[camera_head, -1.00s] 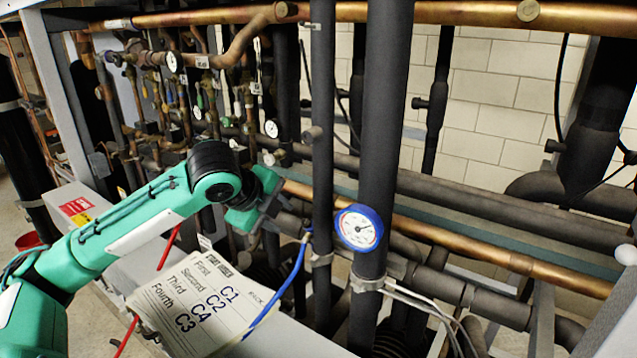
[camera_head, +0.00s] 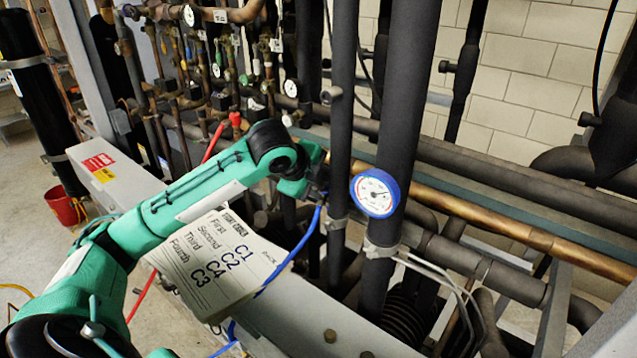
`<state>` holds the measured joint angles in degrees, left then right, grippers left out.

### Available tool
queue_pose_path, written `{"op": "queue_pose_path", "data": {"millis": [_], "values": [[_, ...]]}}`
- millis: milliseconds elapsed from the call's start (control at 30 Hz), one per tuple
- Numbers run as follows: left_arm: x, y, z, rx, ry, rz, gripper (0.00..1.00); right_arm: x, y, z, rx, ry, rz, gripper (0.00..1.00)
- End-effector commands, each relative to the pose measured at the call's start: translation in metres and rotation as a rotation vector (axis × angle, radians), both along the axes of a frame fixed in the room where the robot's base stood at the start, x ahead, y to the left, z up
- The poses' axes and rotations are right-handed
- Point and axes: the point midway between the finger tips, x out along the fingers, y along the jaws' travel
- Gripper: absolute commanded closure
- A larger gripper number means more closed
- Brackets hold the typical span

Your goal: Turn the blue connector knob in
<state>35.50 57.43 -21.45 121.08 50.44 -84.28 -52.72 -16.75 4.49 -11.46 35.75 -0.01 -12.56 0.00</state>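A blue hose (camera_head: 297,256) rises from the lower middle and its upper end meets the dark pipes just beside my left gripper (camera_head: 322,188). The blue connector knob cannot be made out; the gripper and wrist cover that spot. My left arm reaches in from the left, with its wrist in front of the pipes. Its fingers are small and dark against the pipes, so I cannot tell whether they are open or shut or touch anything. A blue-rimmed gauge (camera_head: 375,193) sits on a thick black pipe just right of the gripper. My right gripper is not in view.
A paper card (camera_head: 218,262) listing a start order lies on the grey beam (camera_head: 330,325) below my arm. A red hose ends in a red fitting (camera_head: 235,119) behind the arm. Black vertical pipes (camera_head: 341,90) and a copper pipe (camera_head: 500,226) crowd the right side.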

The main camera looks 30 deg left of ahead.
Motion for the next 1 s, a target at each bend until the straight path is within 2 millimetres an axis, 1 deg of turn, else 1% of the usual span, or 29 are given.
{"op": "queue_pose_path", "data": {"millis": [100,333,600,800,1000], "values": [[0.0,-0.002,-0.001,-0.116,0.012,0.124,0.64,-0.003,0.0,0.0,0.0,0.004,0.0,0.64],[-0.001,0.0,0.0,-0.305,0.026,0.345,0.64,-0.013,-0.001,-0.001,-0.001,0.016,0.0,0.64],[-0.001,0.0,0.0,-0.512,0.042,0.581,0.64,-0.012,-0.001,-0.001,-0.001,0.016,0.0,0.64],[0.0,-0.001,0.0,-0.615,0.049,0.695,0.64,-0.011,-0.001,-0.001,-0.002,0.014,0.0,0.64],[-0.001,0.0,0.001,-0.65,0.052,0.737,0.64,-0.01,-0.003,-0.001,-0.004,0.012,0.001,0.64]]}}
